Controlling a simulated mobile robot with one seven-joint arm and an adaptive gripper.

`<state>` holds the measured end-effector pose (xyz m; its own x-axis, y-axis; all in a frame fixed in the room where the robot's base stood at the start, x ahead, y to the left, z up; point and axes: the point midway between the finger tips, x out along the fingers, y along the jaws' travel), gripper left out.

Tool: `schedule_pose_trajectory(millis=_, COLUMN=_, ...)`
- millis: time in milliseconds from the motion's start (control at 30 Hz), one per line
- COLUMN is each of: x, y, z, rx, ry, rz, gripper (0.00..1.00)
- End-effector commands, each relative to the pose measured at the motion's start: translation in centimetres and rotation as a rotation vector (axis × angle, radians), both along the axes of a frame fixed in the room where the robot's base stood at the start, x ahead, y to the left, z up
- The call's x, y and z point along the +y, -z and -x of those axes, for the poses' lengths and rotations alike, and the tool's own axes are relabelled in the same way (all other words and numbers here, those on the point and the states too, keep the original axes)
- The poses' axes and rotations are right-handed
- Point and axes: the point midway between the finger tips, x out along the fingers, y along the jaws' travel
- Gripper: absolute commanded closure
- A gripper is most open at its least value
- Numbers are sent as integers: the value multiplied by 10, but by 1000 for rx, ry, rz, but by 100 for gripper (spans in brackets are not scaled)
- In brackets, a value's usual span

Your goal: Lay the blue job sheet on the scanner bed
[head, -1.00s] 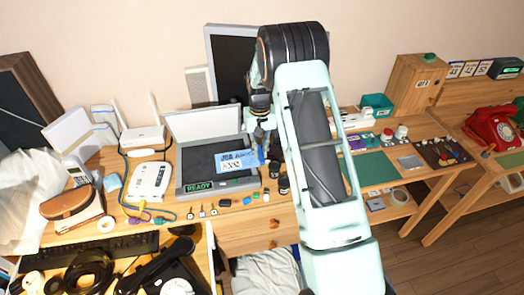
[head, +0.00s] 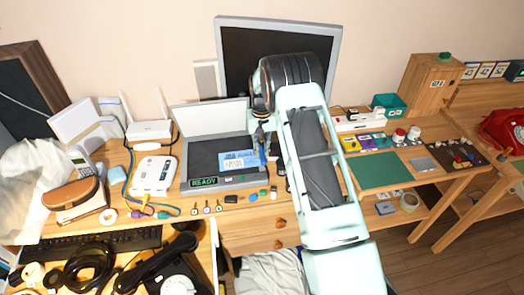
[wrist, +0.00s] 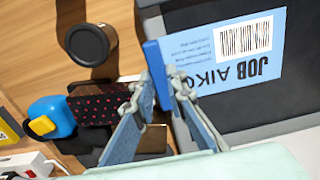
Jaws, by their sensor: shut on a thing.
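The blue job sheet (head: 238,161) has dark print and a white barcode panel. It lies over the front right part of the scanner's dark bed (head: 200,150). I cannot tell whether it touches the bed. My gripper (head: 262,140) is at the sheet's right edge. In the wrist view, my gripper (wrist: 157,88) is shut on the blue strip along the edge of the sheet (wrist: 222,58). The scanner bed (wrist: 290,90) shows dark beneath it. The scanner's white lid (head: 208,115) stands open at the back. Its front display reads READY.
A dark cup (wrist: 90,44) stands close beside my gripper. Small coloured items and keys (head: 220,207) lie in front of the scanner. A white router (head: 153,175) stands left of it. A monitor (head: 280,45) stands behind. A green mat (head: 372,171) lies to the right.

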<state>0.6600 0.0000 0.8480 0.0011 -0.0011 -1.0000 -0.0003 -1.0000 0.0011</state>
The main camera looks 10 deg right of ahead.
Motion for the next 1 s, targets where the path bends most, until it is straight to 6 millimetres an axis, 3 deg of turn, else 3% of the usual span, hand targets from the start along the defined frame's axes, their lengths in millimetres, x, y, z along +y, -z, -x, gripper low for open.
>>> schedule_pose_trajectory(millis=333, x=0, y=1, z=0, rx=0, ry=0, rz=0, gripper=100)
schedule_pose_trajectory(millis=367, x=0, y=1, z=0, rx=0, ry=0, rz=0, gripper=84)
schedule_pose_trajectory(millis=533, x=0, y=1, z=0, rx=-1, ry=0, rz=0, gripper=67)
schedule_pose_trajectory(millis=833, x=-1, y=0, z=-1, rx=-3, ry=0, rz=2, gripper=67)
schedule_pose_trajectory(millis=1000, x=-1, y=-18, z=-2, rx=-6, ry=1, rz=1, gripper=67)
